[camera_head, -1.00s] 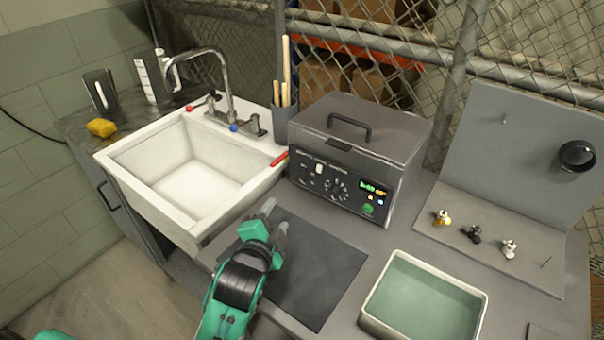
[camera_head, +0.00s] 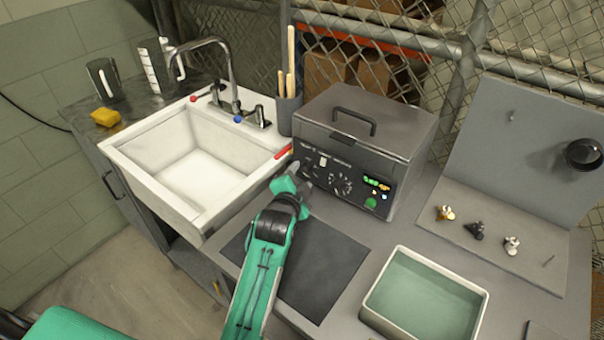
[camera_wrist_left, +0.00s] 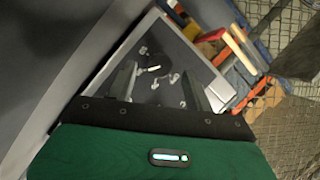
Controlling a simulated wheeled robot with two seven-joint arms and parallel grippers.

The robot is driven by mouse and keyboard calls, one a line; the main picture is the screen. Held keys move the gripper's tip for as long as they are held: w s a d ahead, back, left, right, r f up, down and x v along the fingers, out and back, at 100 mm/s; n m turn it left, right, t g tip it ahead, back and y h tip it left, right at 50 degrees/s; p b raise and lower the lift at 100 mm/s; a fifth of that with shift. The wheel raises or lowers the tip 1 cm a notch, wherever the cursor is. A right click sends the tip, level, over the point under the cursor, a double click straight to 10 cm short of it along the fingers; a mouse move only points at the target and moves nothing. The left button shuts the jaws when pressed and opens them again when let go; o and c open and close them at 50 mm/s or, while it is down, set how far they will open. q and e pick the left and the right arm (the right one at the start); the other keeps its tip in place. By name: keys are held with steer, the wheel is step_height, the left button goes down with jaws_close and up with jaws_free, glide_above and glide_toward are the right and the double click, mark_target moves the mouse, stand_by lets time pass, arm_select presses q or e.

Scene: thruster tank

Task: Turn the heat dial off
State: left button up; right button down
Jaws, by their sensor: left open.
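The grey heated tank (camera_head: 362,130) with a closed, handled lid stands at the back of the bench. Its dark front panel (camera_head: 352,172) carries small round dials (camera_head: 341,184), a green lit display (camera_head: 376,184) and a green button (camera_head: 370,203). The labels are too small to read, so I cannot tell which dial is the heat dial. My left gripper (camera_head: 290,176) is open, just in front of the panel's left end, and hides part of it. In the left wrist view, the two fingers (camera_wrist_left: 158,88) are spread with nothing between them. My right gripper is not in view.
A white sink (camera_head: 190,165) with a metal faucet is on the left. A dark mat (camera_head: 325,270) lies before the tank, and a tray of greenish liquid (camera_head: 425,300) stands right of it. A pegboard stand (camera_head: 520,150) with small fittings is at the right.

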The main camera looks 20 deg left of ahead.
arm_select(q)
steer(key=shift+x, duration=0.9)
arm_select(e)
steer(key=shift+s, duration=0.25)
